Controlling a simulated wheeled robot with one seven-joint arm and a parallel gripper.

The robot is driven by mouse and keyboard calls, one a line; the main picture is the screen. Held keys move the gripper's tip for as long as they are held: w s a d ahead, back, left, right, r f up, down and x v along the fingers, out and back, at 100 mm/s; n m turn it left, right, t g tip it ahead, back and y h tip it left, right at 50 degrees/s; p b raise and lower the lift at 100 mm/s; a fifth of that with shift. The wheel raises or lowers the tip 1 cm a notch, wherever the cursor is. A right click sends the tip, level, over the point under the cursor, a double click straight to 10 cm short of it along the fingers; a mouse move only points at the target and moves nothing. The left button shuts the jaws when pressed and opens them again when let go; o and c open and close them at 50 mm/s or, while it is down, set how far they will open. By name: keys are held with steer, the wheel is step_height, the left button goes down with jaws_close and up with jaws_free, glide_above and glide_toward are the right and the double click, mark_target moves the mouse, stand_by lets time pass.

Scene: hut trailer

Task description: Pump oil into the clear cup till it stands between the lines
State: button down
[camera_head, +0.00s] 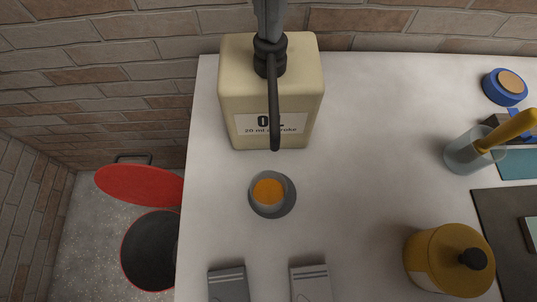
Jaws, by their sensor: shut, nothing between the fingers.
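A cream oil container (228,100) labelled "OIL, 20 ml a stroke" stands at the back left of the white counter. Its black pump (274,95) has a long spout reaching forward, its tip just behind the clear cup. The clear cup (286,183) stands upright on a dark grey round base and holds orange oil. The lines on the cup cannot be made out from above. My gripper (270,30) shows as a grey shape at the top edge, shut and empty, over the pump head. Whether it touches the pump is hard to tell.
An amber lidded jar (432,262) stands at the front right. A clear beaker (463,156) with a yellow-handled tool and a blue round item (505,88) are at the right. Two grey cards (229,284) lie in front. A red-lidded bin (150,250) is on the floor left.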

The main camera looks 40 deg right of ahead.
steer(key=shift+r+p, duration=1.2)
steer(key=shift+r, duration=1.45)
steer(key=shift+f, duration=0.15)
steer(key=shift+f+b, duration=2.7)
steer(key=shift+b, duration=0.35)
steer(key=shift+r, duration=0.1)
steer(key=shift+r+p, duration=1.55)
steer(key=shift+r, duration=1.25)
